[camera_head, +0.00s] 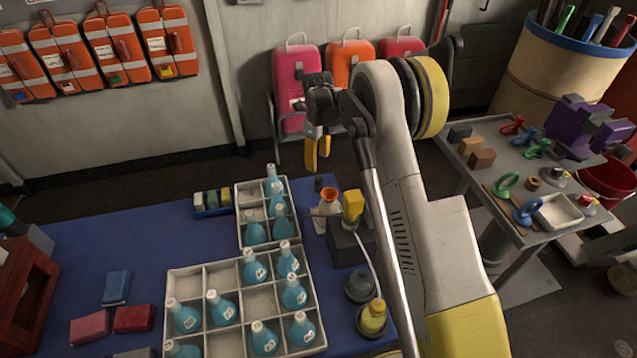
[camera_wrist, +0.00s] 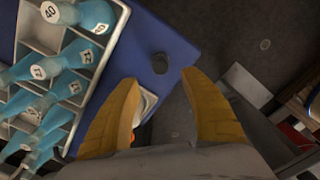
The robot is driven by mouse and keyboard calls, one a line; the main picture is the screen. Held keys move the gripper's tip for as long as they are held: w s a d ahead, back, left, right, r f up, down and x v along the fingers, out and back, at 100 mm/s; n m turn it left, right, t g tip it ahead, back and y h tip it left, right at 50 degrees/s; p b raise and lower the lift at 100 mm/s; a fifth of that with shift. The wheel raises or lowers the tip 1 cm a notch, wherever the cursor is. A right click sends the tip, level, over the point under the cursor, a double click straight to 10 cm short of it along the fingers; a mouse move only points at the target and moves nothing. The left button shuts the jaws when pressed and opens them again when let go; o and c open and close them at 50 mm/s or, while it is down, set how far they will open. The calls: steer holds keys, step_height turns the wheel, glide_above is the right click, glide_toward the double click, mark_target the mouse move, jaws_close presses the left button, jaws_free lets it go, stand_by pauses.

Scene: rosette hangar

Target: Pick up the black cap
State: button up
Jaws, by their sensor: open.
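The black cap (camera_head: 318,183) is a small dark cylinder on the blue table near its far edge, to the right of the smaller bottle crate. In the wrist view the black cap (camera_wrist: 160,63) stands just beyond and between my fingertips, near the table edge. My gripper (camera_head: 318,160) hangs above it with its yellow fingers pointing down. In the wrist view my gripper (camera_wrist: 160,78) has its two fingers spread wide with nothing held between them.
A small crate (camera_head: 238,232) and a larger crate (camera_head: 172,290) hold blue numbered bottles left of the cap. An orange-and-white item (camera_head: 329,197) stands close beside the cap. A dark block (camera_head: 345,245) with a yellow piece (camera_head: 353,205) is nearer. A grey cart (camera_head: 492,170) is right.

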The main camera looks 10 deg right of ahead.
mark_target(319, 178)
step_height(319, 178, down, 9)
steer(key=b, duration=0.3)
steer(key=shift+s+d+f+b, duration=0.1)
steer(key=shift+f+b, duration=0.05)
steer(key=shift+b, duration=0.25)
steer(key=c, duration=1)
